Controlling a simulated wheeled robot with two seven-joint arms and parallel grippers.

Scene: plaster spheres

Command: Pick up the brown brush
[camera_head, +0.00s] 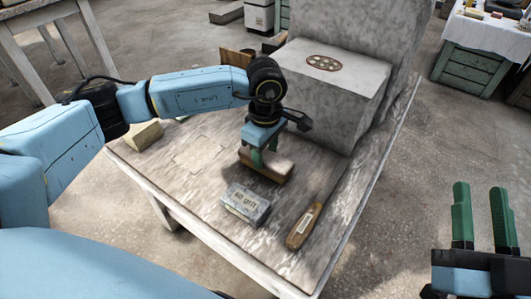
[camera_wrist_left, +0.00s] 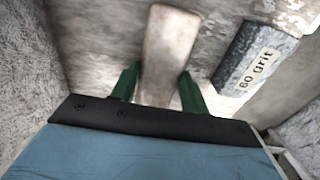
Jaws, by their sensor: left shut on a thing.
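The brown brush (camera_head: 273,170), a wooden block with a paler lower edge, is at the middle of the table (camera_head: 190,212), in front of the large grey block. My left gripper (camera_head: 258,157) points down and is shut on the brush. In the left wrist view, the brush (camera_wrist_left: 168,45) runs between the green fingers of my left gripper (camera_wrist_left: 160,72). I cannot tell whether the brush touches the tabletop. My right gripper (camera_head: 481,190) is open and empty, off to the right beyond the table.
A grey "60 grit" block (camera_head: 245,203) and a brown-handled tool (camera_head: 304,226) lie close in front of the brush. A large grey block (camera_head: 330,95) stands close behind. A yellowish block (camera_head: 145,135) sits at the left edge. The table's front right corner is bare.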

